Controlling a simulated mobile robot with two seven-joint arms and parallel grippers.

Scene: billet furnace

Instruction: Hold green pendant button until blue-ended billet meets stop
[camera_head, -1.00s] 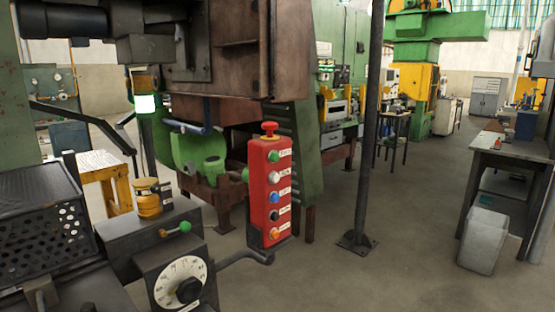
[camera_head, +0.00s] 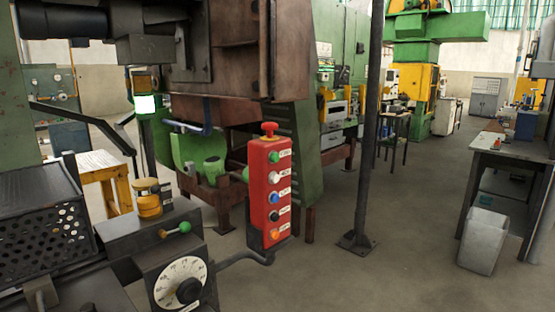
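The red pendant (camera_head: 270,193) hangs upright near the middle of the head view, on a dark curved arm. Its green button (camera_head: 273,156) is the top one in its column, with white, blue, black and orange buttons below. A red mushroom knob (camera_head: 269,129) sits on top of the pendant. Nothing touches the green button. I cannot make out a blue-ended billet or a stop in this view. Neither of my grippers is in view.
A dial box (camera_head: 180,284) and a lever with a green knob (camera_head: 184,227) stand at lower left, by a perforated guard (camera_head: 45,235). A dark post (camera_head: 368,130) rises right of the pendant. A workbench (camera_head: 510,160) and grey bin (camera_head: 483,240) stand at right. Floor between is clear.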

